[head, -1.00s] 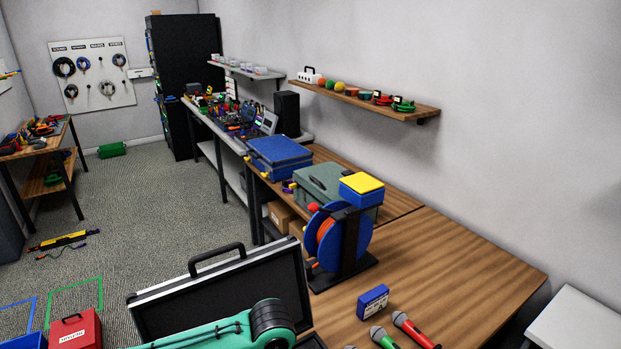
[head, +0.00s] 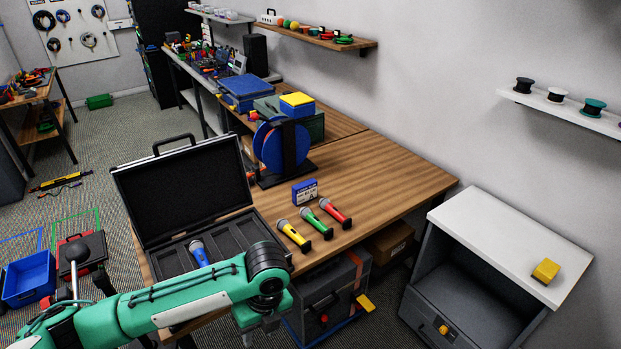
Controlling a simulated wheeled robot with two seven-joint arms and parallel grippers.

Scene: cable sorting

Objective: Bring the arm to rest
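My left arm (head: 190,292) reaches in from the bottom left, in front of the table's near edge. My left gripper (head: 260,326) hangs below its dark wrist, low and mostly hidden. I cannot make out the gap between its fingers. My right gripper is out of view. An open black case (head: 182,190) stands on the table behind my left arm. A blue microphone (head: 199,252) lies in one of its compartments. A yellow microphone (head: 294,235), a green one (head: 318,224) and a red one (head: 336,213) lie on the table right of the case.
A cable reel (head: 283,147) and a small blue box (head: 305,192) stand on the wooden table (head: 395,185). A grey cabinet (head: 470,300) with a white top is at the right. A blue bin (head: 28,280) stands on the floor at left.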

